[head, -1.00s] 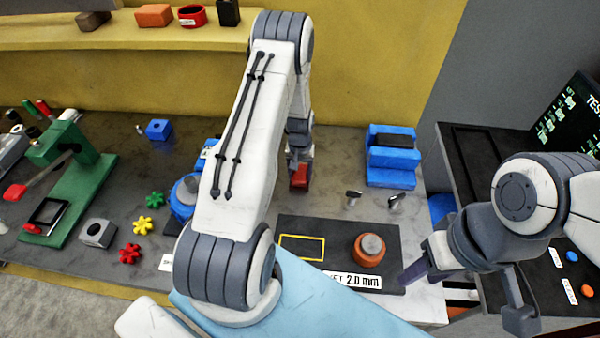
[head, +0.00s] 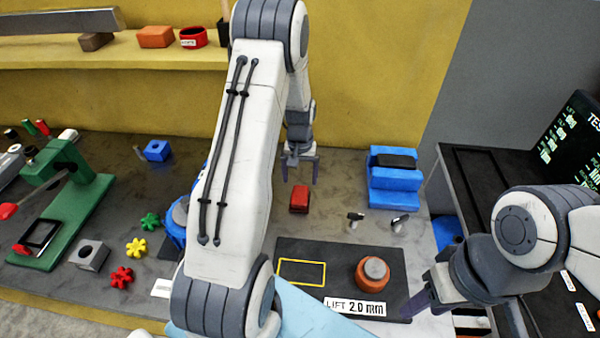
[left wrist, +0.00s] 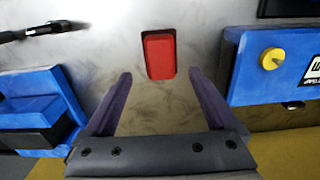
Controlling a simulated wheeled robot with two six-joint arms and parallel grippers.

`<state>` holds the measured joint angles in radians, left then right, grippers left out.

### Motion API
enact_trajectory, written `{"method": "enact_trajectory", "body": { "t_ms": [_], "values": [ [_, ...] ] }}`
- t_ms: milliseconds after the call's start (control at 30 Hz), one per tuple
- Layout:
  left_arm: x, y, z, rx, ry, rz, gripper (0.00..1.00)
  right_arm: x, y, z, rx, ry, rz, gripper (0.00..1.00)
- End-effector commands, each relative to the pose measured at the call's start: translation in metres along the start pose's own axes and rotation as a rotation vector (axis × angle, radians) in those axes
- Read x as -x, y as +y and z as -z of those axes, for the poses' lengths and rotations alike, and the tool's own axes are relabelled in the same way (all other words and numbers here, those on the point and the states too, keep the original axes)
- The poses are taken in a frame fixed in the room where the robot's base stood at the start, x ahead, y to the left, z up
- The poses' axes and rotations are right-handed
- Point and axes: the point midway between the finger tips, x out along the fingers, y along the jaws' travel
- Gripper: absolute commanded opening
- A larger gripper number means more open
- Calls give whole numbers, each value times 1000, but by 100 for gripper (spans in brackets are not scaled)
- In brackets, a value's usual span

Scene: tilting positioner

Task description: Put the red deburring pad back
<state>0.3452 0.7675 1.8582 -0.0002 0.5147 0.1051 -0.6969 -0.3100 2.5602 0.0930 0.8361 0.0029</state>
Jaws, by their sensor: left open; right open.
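The red deburring pad (head: 299,198) lies on the grey bench top, behind the dark mat (head: 340,262). In the left wrist view the red pad (left wrist: 159,55) lies beyond the fingertips, with nothing touching it. My left gripper (head: 300,178) is open and empty, above and just behind the pad; its two fingers also show in the left wrist view (left wrist: 158,85). My right gripper (head: 418,305) is at the mat's right edge, away from the pad; the view shows little of its fingers.
The mat has a yellow outlined rectangle (head: 302,272), an orange round part (head: 372,273) and a "LIFT 2.0 mm" label. A blue stepped block (head: 394,180) stands right of the pad. Two small dark-topped pieces (head: 355,219) stand between. A shelf (head: 140,57) runs behind.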

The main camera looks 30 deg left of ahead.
Motion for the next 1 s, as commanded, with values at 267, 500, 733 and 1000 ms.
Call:
{"method": "enact_trajectory", "body": {
  "t_ms": [267,500,733,1000],
  "values": [
    [32,0,0,0,0,0,92,-10,1,0,0,0,0,46],
    [46,16,-8,-40,3,-2,92,-10,1,0,0,0,0,46],
    [122,126,-109,-386,21,-28,92,-10,1,0,0,0,0,46],
    [178,162,-293,-877,18,-74,92,-10,1,0,0,0,0,46]
  ]
}}
